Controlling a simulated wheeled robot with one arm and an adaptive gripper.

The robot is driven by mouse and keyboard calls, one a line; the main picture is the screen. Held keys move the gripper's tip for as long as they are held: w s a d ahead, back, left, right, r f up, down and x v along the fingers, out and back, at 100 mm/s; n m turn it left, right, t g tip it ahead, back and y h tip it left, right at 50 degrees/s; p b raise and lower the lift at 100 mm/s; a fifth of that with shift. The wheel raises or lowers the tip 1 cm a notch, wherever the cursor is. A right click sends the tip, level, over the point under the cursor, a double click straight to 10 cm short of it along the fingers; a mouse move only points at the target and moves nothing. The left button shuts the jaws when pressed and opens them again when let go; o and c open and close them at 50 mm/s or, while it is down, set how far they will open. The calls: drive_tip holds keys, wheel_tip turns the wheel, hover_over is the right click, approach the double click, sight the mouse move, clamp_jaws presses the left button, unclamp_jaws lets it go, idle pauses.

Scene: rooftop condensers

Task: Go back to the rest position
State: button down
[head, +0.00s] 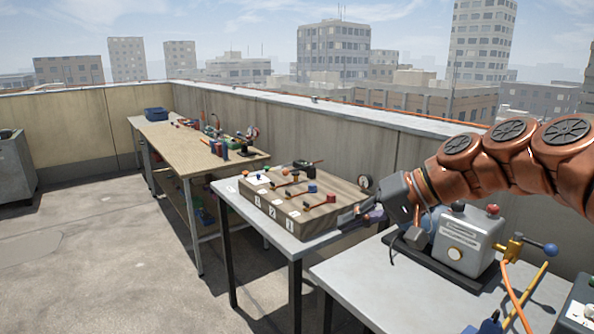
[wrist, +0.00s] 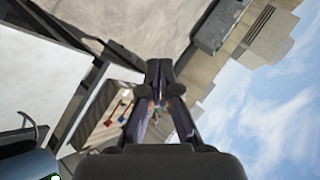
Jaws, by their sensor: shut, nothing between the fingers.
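My gripper (head: 366,217) is at the right end of the wooden valve board (head: 300,222), close beside it in the head view. In the wrist view my gripper (wrist: 162,68) has its fingers drawn together at the tips, with nothing between them. The board lies on the middle table (head: 255,228) and bears red levers, a blue knob (head: 312,188) and number labels along its front. It also shows in the wrist view (wrist: 103,112), left of the fingers. Whether my gripper touches the board I cannot tell.
A near table (head: 350,284) holds a grey pump box (head: 467,243) and a brass valve (head: 513,246) with an orange hose. A far wooden bench (head: 170,140) holds a blue bin (head: 156,114) and tools. A parapet (head: 290,133) runs behind. Open floor (head: 100,225) lies left.

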drive_tip(key=s+f+g+h+p, duration=0.2)
drive_tip(key=s+f+h+p, duration=0.15)
drive_tip(key=s, duration=0.65)
drive_tip(key=s+f+g+h+p, duration=0.25)
drive_tip(key=s+p, duration=0.25)
drive_tip(key=s, duration=0.4)
drive_tip(key=s+d+f+h+p, duration=0.3)
drive_tip(key=s+d, duration=0.5)
drive_tip(key=s, duration=0.3)
drive_tip(key=shift+s+d+f+g+h+p, duration=0.3)
drive_tip(key=shift+g+h+p, duration=0.15)
drive_tip(key=shift+h, duration=0.15)
